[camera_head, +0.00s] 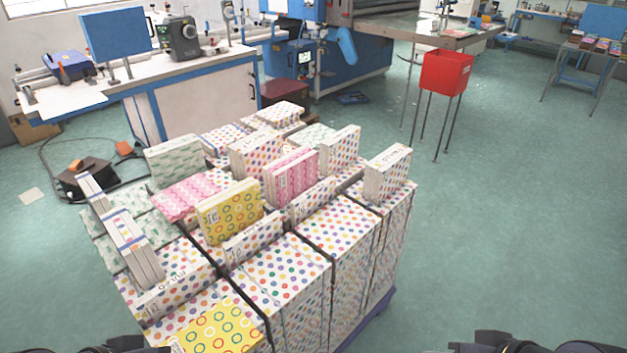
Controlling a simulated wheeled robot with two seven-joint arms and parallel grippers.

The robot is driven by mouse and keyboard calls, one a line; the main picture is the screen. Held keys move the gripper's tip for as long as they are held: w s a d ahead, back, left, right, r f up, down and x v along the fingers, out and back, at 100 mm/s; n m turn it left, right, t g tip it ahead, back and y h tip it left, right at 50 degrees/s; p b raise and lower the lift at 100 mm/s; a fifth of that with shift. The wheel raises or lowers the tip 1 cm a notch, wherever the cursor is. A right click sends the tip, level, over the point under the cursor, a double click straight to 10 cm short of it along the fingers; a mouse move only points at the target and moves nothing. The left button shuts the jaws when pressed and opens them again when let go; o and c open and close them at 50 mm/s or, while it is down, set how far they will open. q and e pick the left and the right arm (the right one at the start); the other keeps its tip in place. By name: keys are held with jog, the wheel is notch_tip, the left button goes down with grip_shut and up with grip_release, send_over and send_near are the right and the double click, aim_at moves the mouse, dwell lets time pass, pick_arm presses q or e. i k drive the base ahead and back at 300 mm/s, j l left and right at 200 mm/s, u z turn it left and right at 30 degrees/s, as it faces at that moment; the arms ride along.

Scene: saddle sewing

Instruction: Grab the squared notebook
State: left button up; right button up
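Several notebooks with patterned covers are stacked in blocks on a low pallet. A yellow notebook pack with coloured rings (231,213) stands upright near the middle of the stack. A similar yellow one (217,330) lies flat at the front. A pink pack (292,177) stands behind the upright yellow one, and another pink pack (187,196) lies to its left. White packs with coloured dots (283,272) fill most of the stack. I cannot tell which is the squared notebook. Only dark parts of my arms show at the bottom edge; no gripper fingers are visible.
The blue pallet (371,322) edge shows at the lower right of the stack. A white workbench (200,90) with machines stands behind left. A red bin (445,73) on thin legs stands behind right. The green floor (510,220) on the right is clear.

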aim_at(304, 205)
jog(key=i+l+u, duration=0.1)
jog(key=u, duration=0.35)
jog(key=i+l+u, duration=0.1)
jog(key=u, duration=0.3)
jog(key=l+u, duration=0.3)
jog(key=u, duration=0.15)
jog(key=i+l+u, duration=0.1)
jog(key=u, duration=0.3)
jog(key=l, duration=0.5)
